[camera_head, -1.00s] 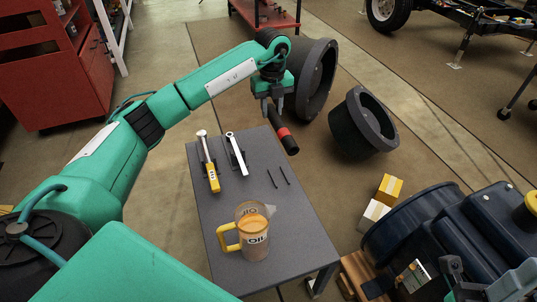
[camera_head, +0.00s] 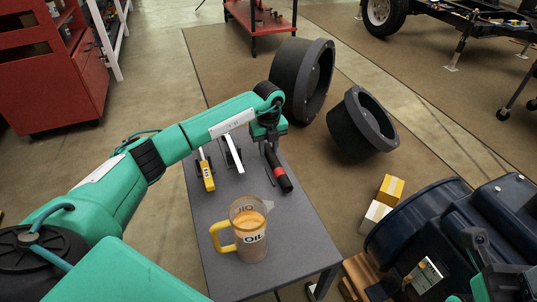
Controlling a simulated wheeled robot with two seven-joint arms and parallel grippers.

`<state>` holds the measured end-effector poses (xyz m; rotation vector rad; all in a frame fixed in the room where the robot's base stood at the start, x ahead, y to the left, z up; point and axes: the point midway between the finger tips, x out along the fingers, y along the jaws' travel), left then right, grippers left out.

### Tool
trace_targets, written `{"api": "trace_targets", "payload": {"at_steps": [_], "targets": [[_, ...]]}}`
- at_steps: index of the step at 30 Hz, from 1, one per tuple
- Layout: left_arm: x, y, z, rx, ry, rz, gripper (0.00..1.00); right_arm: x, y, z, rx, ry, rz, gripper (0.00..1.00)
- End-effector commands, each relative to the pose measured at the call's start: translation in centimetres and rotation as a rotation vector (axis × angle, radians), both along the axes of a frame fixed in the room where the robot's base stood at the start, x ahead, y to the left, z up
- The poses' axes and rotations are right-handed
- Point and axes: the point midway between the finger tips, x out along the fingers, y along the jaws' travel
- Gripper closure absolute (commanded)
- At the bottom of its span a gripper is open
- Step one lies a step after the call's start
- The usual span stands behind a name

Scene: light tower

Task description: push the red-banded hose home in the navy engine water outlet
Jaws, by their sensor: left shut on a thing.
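The red-banded hose (camera_head: 285,183) is a short black tube with a red band near its middle. My left gripper (camera_head: 270,149) is shut on its upper end and holds it slanting down to the right, over the right edge of the grey table. The navy engine (camera_head: 405,228) stands at the lower right, apart from the hose. I cannot make out its water outlet. Teal and dark grey parts of my right arm show at the bottom right corner, in front of the engine. Its fingers are not clear.
An oil jug (camera_head: 249,232) with a yellow handle stands on the grey table (camera_head: 222,275). A yellow-handled tool (camera_head: 207,174) and a silver tool (camera_head: 232,152) lie behind it.

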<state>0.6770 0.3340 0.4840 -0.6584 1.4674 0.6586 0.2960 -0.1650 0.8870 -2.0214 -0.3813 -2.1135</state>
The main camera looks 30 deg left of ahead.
Motion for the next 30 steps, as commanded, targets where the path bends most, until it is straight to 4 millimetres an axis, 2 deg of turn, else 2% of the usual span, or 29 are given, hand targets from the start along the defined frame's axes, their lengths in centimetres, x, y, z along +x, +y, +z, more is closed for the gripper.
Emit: {"api": "trace_targets", "payload": {"at_steps": [1, 4, 13, 14, 17, 30], "targets": [[-0.1, -0.1, -1.0, 0.0, 0.003, 0.0, 0.94, 0.0, 0.0, 0.1, 0.001, -0.004, 0.001, 0.64], [0.0, -0.1, -2.0, -0.001, 0.002, 0.0, 0.94, 0.0, 0.0, 0.0, 0.001, -0.002, 0.001, 0.64], [0.0, 0.0, -2.2, -0.001, 0.001, 0.0, 0.94, 0.0, 0.0, 0.0, 0.0, -0.001, 0.001, 0.64], [0.0, 0.0, -2.2, -0.001, 0.001, 0.0, 0.66, 0.0, 0.0, 0.0, 0.0, -0.001, 0.001, 0.64], [0.0, 0.0, -2.2, -0.001, 0.001, 0.0, 0.48, 0.0, 0.0, 0.0, 0.0, -0.001, 0.001, 0.64], [0.0, 0.0, -2.5, 0.0, 0.0, -0.001, 0.48, 0.1, 0.1, -0.6, -0.002, 0.005, 0.003, 0.64]]}}
